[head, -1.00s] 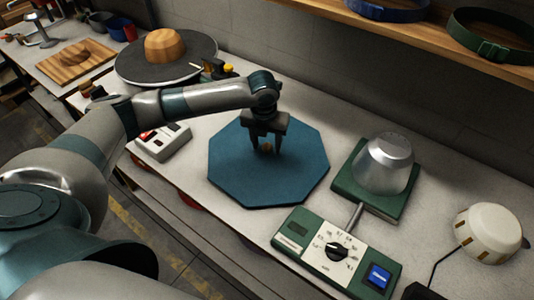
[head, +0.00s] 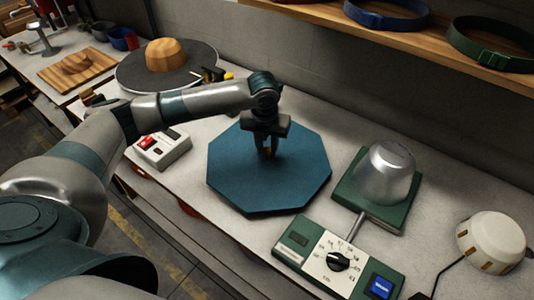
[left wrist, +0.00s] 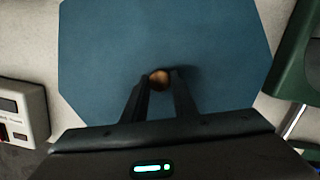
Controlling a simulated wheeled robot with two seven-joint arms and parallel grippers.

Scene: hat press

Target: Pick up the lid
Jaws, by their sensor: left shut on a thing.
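The lid (head: 240,172) is a flat blue octagonal panel with a small round copper-coloured knob at its middle. It lies level over the white worktop; I cannot tell whether it touches the surface or is slightly raised. My left gripper (head: 268,150) points down above the middle of the lid, its fingers shut on the knob. In the left wrist view the knob (left wrist: 160,79) shows at the fingertips, with the lid (left wrist: 100,60) filling most of the picture behind. My right gripper is not in view.
Right of the lid stand a metal dome on a green base (head: 385,172) and a green control box with a dial (head: 338,262). A white switch box (head: 163,150) is close on the left. A wooden shelf with belts overhangs the back.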

